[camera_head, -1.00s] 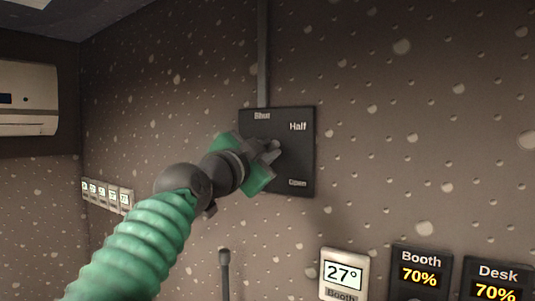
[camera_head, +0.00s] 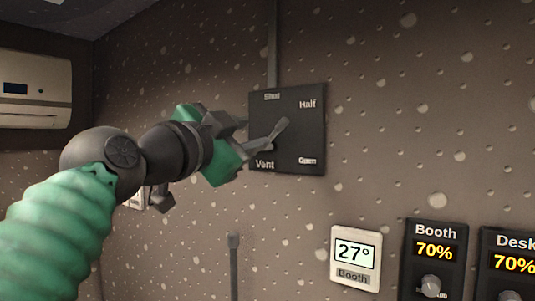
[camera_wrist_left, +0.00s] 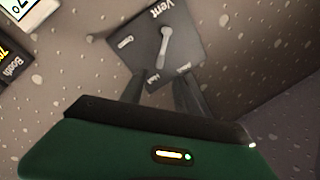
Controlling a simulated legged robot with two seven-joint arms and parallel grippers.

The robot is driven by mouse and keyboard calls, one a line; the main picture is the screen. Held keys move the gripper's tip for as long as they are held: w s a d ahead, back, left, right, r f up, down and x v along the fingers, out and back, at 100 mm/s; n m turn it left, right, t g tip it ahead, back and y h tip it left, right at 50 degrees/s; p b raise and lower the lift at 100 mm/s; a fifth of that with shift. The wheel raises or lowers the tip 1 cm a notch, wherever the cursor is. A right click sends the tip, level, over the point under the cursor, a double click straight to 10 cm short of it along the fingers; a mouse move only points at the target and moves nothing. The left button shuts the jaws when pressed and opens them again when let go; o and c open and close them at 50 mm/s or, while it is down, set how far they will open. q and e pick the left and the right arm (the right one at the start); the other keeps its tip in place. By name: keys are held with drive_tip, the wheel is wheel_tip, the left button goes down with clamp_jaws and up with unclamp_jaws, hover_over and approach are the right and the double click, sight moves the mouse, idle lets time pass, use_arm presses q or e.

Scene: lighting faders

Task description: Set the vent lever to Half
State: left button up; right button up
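The dark vent panel (camera_head: 292,132) is on the wall, with the labels Shut, Half, Open and Vent; it also shows in the left wrist view (camera_wrist_left: 183,42). Its grey lever (camera_head: 279,129) points up and right, toward the Half label (camera_head: 307,104). In the left wrist view the lever (camera_wrist_left: 163,46) also points at Half. My left gripper (camera_head: 244,145) is left of the lever, its fingers apart with nothing between them. In the left wrist view the fingers (camera_wrist_left: 163,92) are clear of the lever. My right gripper is not in view.
A thermostat reading 27° (camera_head: 355,257) and the Booth (camera_head: 434,268) and Desk (camera_head: 511,265) 70% panels are at lower right. A thin upright rod (camera_head: 234,265) stands below the vent panel. An air conditioner (camera_head: 36,92) hangs at left.

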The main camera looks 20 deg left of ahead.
use_arm(q)
drive_tip(key=b+v, duration=0.1)
drive_tip(key=v, duration=0.4)
drive_tip(key=shift+s, duration=0.1)
drive_tip(key=shift+f, duration=0.1)
drive_tip(key=w+a+f+n+g+y, duration=0.15)
drive_tip(key=w+f, duration=0.25)
drive_tip(key=f, duration=0.7)
drive_tip(key=w+f+n+g, duration=0.3)
drive_tip(key=f, duration=0.8)
drive_tip(key=w+a+f+n+g+y, duration=0.15)
drive_tip(key=w+f, duration=0.25)
drive_tip(key=f, duration=0.7)
drive_tip(key=s+d+f+n+g, duration=0.1)
drive_tip(key=s+f+n+g, duration=0.3)
drive_tip(key=f, duration=1)
drive_tip(key=s+f+g, duration=0.3)
drive_tip(key=s+f, duration=0.2)
drive_tip(key=f, duration=0.9)
drive_tip(key=s+f+n+g+y, duration=0.1)
drive_tip(key=s+f+g, duration=0.2)
drive_tip(key=s+f, duration=1.1)
drive_tip(key=shift+s+d+g, duration=0.3)
drive_tip(key=shift+s+d, duration=0.05)
drive_tip(key=shift+s, duration=0.15)
